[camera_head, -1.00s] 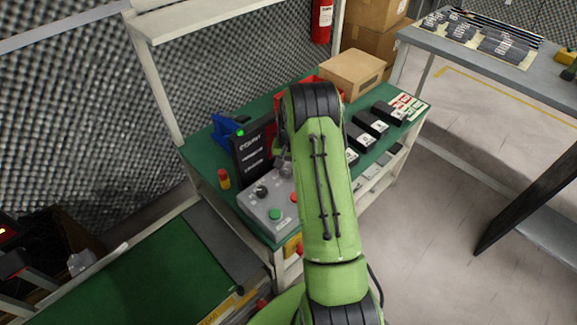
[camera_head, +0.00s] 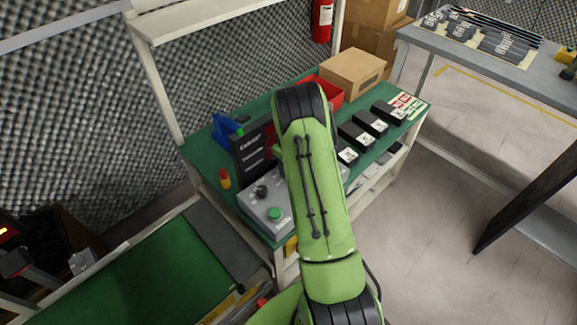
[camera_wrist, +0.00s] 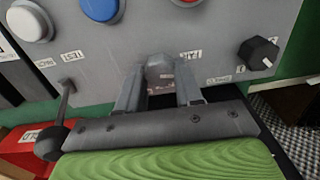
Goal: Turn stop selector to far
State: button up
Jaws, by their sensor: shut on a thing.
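The grey control box (camera_head: 253,206) stands on the green bench; my arm covers its right part in the head view. The wrist view shows its panel (camera_wrist: 112,45) close up. My gripper (camera_wrist: 160,84) has its two fingers on either side of a small grey knob (camera_wrist: 160,68), apparently the stop selector, and is shut on it. Small white labels surround the knob, one just right of it (camera_wrist: 190,53); their words are hard to read. Which way the knob points is unclear. In the head view my gripper is hidden behind my arm.
The panel also bears a black knob (camera_wrist: 258,53), a blue button (camera_wrist: 100,9), a white button (camera_wrist: 29,21) and a ball-ended lever (camera_wrist: 50,142). A black display (camera_head: 252,150) stands behind the box. Black blocks (camera_head: 356,136) and a cardboard box (camera_head: 352,73) occupy the bench's far side.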

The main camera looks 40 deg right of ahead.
jog(key=shift+n, duration=0.8)
jog(key=o, duration=1)
jog(key=shift+o, duration=0.2)
notch_tip(320, 180, up, 16)
jog(key=p, duration=0.4)
jog(key=shift+d, duration=0.2)
jog(key=shift+w, duration=0.1)
